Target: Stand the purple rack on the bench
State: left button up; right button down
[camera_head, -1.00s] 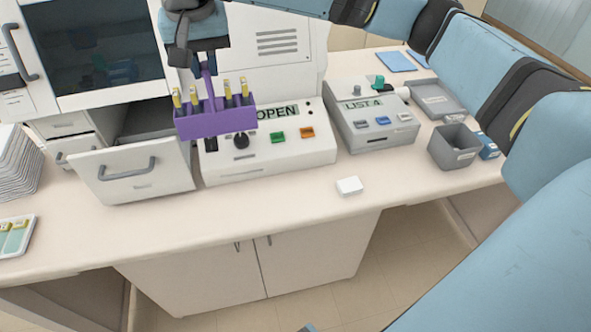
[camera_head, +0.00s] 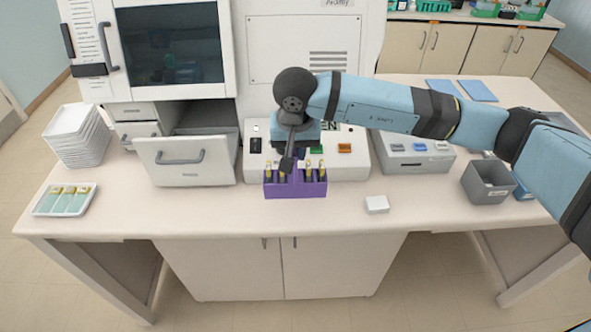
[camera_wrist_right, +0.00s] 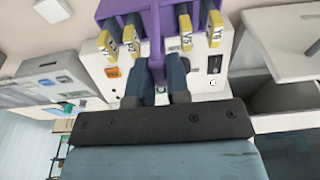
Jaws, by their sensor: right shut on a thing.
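The purple rack (camera_head: 296,190) is in the middle of the bench (camera_head: 230,208), just in front of the white control box. It looks upright and holds several yellow-labelled slides. My right gripper (camera_head: 287,160) is above it, pointing down. In the right wrist view the gripper (camera_wrist_right: 160,80) is shut on the upright handle of the purple rack (camera_wrist_right: 158,45). The rack's base is at or very near the bench top; I cannot tell whether it touches. My left gripper is not in view.
The white control box (camera_head: 355,168) is close behind the rack. A small white block (camera_head: 377,204) lies to its right, and a grey bin (camera_head: 488,184) farther right. An open drawer (camera_head: 187,161) and a slide tray (camera_head: 65,212) are to the left. The bench front is clear.

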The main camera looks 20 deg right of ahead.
aim_at(295, 175)
notch_tip(295, 175, down, 3)
jog(key=shift+f, duration=0.1)
notch_tip(295, 175, down, 4)
jog(key=shift+r+p, duration=0.1)
jog(key=shift+p, duration=0.65)
jog(key=shift+f, duration=0.3)
jog(key=shift+f+b, duration=0.15)
jog(key=shift+b, duration=0.2)
jog(key=c, duration=1.1)
grip_release()
